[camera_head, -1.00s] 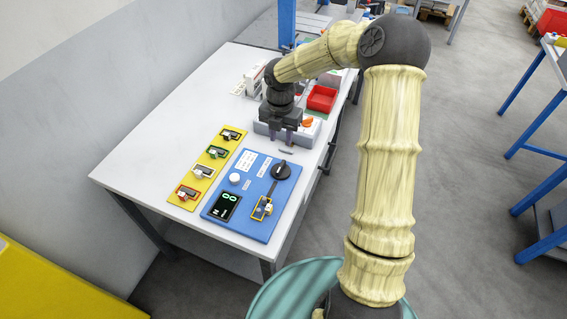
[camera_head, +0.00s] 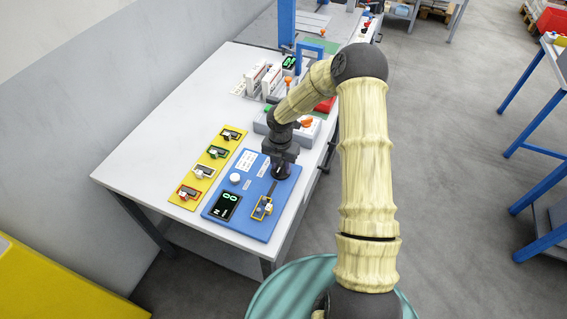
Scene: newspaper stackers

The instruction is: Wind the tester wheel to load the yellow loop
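The tester is a blue board (camera_head: 233,225) near the front of the white table. It has a black display with green digits (camera_head: 226,206), a white round knob (camera_head: 235,178) and white labels. The yellow loop (camera_head: 262,208) sits at the board's lower right. The black tester wheel at the upper right of the board is now mostly hidden by my gripper (camera_head: 281,173). My gripper points down right over the wheel. Its fingers are too small and dark to tell whether they are open or shut, or whether they touch the wheel.
A yellow strip (camera_head: 186,206) left of the board carries several small coloured loops. Behind stand a grey box with an orange knob (camera_head: 306,124), white upright units (camera_head: 270,80), a red bin (camera_head: 326,105) and a blue post (camera_head: 287,22). The table's left side is clear.

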